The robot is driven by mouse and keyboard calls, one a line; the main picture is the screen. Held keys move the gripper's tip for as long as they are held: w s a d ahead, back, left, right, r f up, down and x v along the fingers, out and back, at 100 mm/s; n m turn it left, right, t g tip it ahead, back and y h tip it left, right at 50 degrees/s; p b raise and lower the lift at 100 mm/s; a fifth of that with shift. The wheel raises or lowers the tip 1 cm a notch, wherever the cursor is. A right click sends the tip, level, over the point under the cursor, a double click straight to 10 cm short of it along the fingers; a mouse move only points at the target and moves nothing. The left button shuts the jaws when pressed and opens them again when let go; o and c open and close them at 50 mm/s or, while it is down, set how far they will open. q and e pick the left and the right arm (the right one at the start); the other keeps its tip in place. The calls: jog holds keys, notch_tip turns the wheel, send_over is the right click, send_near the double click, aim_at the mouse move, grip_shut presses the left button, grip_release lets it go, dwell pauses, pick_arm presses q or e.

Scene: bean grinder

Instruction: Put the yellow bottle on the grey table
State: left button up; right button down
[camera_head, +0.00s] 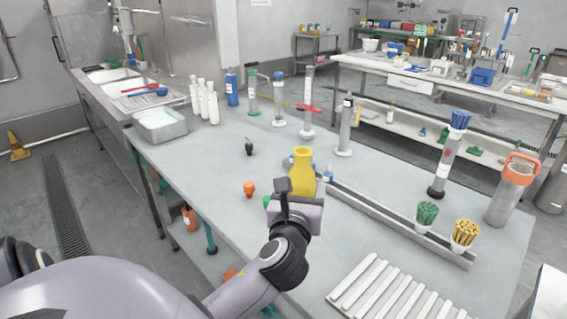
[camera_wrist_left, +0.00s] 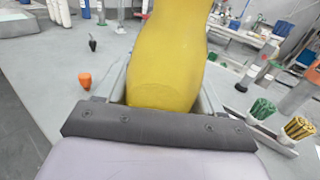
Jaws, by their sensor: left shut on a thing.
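The yellow bottle (camera_head: 302,172) is upright at my left gripper, over the near part of the grey table (camera_head: 215,165). In the left wrist view the yellow bottle (camera_wrist_left: 165,55) fills the middle, between the fingers. My left gripper (camera_head: 294,190) is shut on the bottle. In the head view the gripper covers the bottle's lower part, so I cannot tell whether its base touches the table. My right gripper is not in view.
An orange bulb (camera_head: 249,188) and a black one (camera_head: 249,147) stand left of the bottle. A metal rail (camera_head: 390,222) with a green brush (camera_head: 427,213) and a yellow brush (camera_head: 465,233) lies to the right. White rods (camera_head: 375,290) lie in front. Cylinders stand behind.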

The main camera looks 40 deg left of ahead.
pick_arm(q)
jog(key=w+r+p, duration=0.1)
jog(key=w+r, duration=0.8)
jog(key=r, duration=0.3)
notch_tip(320, 180, down, 20)
jog(key=b, duration=0.4)
jog(key=shift+a, duration=0.15)
jog(key=shift+f, duration=0.1)
jog(key=o, duration=1.3)
jog(key=shift+s, duration=0.1)
jog(key=shift+c, duration=0.2)
jog(key=v, duration=1.2)
